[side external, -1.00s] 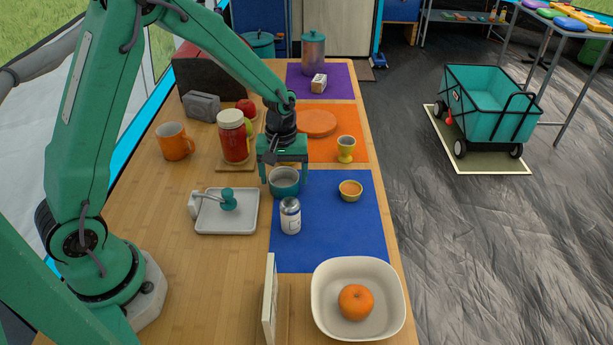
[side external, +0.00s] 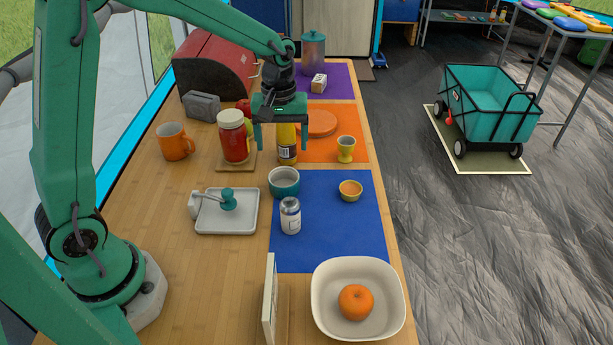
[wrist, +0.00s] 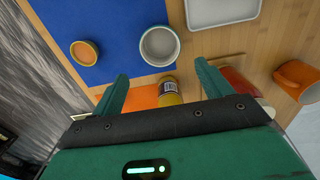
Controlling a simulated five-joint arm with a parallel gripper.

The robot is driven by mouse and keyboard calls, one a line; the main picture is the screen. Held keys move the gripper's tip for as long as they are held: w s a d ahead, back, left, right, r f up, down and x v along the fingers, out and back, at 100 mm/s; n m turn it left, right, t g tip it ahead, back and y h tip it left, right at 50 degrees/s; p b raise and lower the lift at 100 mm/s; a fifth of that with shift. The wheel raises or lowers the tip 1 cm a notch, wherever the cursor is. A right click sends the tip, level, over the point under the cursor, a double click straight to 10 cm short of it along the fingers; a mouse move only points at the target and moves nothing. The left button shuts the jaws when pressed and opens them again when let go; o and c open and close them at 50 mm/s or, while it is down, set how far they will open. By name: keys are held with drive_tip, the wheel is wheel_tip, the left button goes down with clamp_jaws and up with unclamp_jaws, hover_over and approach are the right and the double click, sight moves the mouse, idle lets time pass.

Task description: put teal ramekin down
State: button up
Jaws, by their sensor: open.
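The teal ramekin (side external: 284,190) stands upright at the near-left corner of the orange mat's end, on the blue mat's far-left corner and partly over bare wood. Its pale inside shows in the wrist view (wrist: 160,45), and it looks empty. My gripper (side external: 281,147) is open above and beyond the ramekin, with nothing between its fingers. In the wrist view, the open fingertips (wrist: 161,72) point toward the ramekin and stand apart from it. The blue mat (side external: 335,235) lies under part of the ramekin.
A red jar (side external: 234,140), a grey tray (side external: 240,222) and a small orange bowl (side external: 350,191) are around.

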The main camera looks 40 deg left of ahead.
idle(0.4)
drive_tip(key=s+r+m+t, duration=0.2)
drive_tip(key=s+r+m, duration=0.2)
drive_tip(key=s, duration=0.6)
drive_tip(key=s+r+m+t, duration=0.3)
drive_tip(key=s+r+m, duration=0.2)
drive_tip(key=s+r, duration=0.3)
drive_tip(key=shift+s+t, duration=0.3)
drive_tip(key=shift+s, duration=0.7)
drive_tip(key=shift+r, duration=0.1)
